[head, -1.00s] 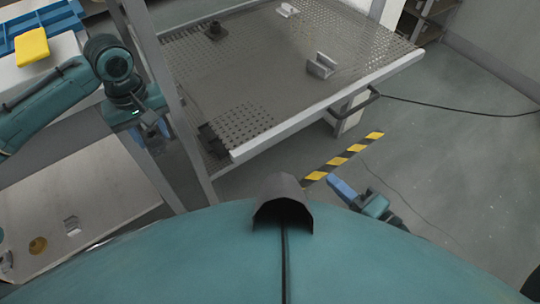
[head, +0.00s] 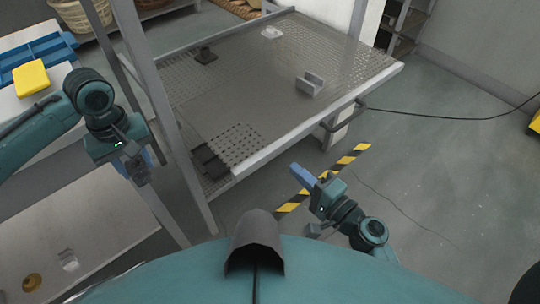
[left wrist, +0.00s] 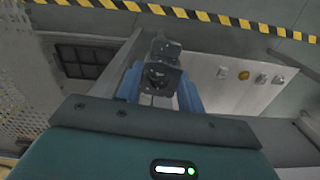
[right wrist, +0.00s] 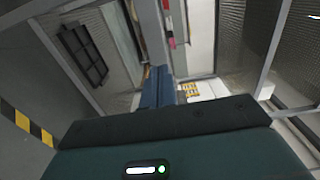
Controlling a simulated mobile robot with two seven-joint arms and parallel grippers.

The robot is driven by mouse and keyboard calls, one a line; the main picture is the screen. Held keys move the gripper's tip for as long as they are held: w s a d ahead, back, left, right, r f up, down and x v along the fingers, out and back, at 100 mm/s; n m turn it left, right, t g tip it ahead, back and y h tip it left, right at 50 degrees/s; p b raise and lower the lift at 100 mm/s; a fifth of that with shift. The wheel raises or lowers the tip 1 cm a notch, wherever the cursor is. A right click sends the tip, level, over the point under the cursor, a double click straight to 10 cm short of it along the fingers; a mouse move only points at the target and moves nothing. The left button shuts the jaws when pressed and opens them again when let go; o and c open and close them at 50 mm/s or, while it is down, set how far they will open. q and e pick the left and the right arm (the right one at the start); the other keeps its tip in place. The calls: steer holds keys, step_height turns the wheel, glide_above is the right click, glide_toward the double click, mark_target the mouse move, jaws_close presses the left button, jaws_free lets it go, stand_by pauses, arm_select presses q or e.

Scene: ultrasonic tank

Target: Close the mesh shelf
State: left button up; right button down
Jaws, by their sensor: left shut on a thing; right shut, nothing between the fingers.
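The mesh shelf (head: 381,79) is a perforated metal shelf with a pale front rim, extending out of a grey metal frame in the head view. A dark bar handle (head: 345,117) is on its front side. My right gripper (head: 299,175) is shut and empty, in front of the shelf's front rim and apart from it in the picture. Its blue fingers also show together in the right wrist view (right wrist: 158,88). My left gripper (head: 140,175) is left of the frame post, shut on a dark grey part (left wrist: 161,72), seen between its blue fingers in the left wrist view.
On the shelf are a grey bracket (head: 309,86), a dark small part (head: 205,55) and a white piece (head: 271,33). A frame post (head: 165,110) stands between my left arm and the shelf. A yellow block (head: 31,77) lies at left. Floor on the right is mostly clear.

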mark_target(276, 152)
arm_select(q)
steer(key=shift+r+p, duration=0.3)
steer(key=shift+r, duration=0.15)
arm_select(e)
steer(key=x, duration=0.5)
